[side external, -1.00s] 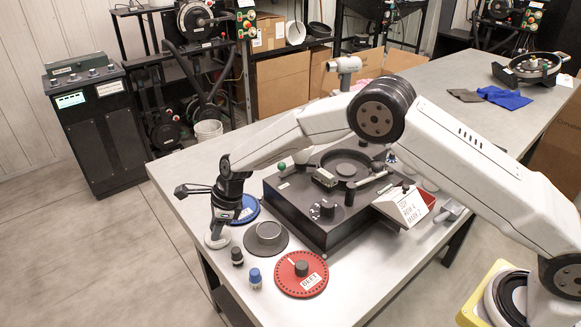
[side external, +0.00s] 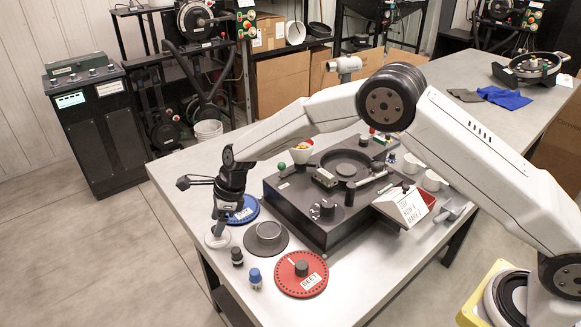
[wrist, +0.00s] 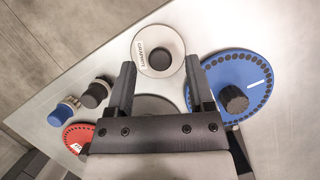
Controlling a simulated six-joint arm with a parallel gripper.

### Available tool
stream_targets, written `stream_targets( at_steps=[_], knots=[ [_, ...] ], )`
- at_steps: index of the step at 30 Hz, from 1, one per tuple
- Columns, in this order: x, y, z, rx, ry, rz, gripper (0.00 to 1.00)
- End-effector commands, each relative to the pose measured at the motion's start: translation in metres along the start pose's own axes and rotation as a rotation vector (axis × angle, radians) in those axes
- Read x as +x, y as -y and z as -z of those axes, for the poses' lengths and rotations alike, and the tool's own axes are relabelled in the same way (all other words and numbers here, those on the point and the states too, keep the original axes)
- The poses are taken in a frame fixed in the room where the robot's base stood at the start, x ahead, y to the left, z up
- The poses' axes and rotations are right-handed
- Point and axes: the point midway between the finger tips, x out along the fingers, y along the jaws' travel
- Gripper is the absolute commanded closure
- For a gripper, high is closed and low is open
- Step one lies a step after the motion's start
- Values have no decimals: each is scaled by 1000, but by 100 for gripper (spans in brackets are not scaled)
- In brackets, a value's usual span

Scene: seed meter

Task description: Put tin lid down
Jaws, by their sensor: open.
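The tin lid, which I take to be the pale round disc with a label and a dark centre (wrist: 158,52), lies flat on the bench near its left edge. It also shows in the side view (side external: 212,243) under my gripper (side external: 220,228). In the wrist view my gripper (wrist: 160,68) has its fingers wide apart, one toward each side of the lid, with nothing clamped between them. Whether the fingertips touch the lid cannot be told.
A blue seed disc (wrist: 225,72), a grey flanged round part (side external: 282,247) and a red seed disc (side external: 292,286) lie nearby. Black-capped (side external: 237,257) and blue-capped (side external: 255,279) small containers stand in front. The dark seed meter base (side external: 290,212) is to the right.

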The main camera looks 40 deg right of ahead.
Motion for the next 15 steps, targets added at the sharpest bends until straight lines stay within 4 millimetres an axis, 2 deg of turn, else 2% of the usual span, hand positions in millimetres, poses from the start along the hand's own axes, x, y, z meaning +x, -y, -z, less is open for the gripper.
stream_targets(
  at_steps=[15],
  knots=[
    [-74,0,0,0,1,2,32]
  ],
)
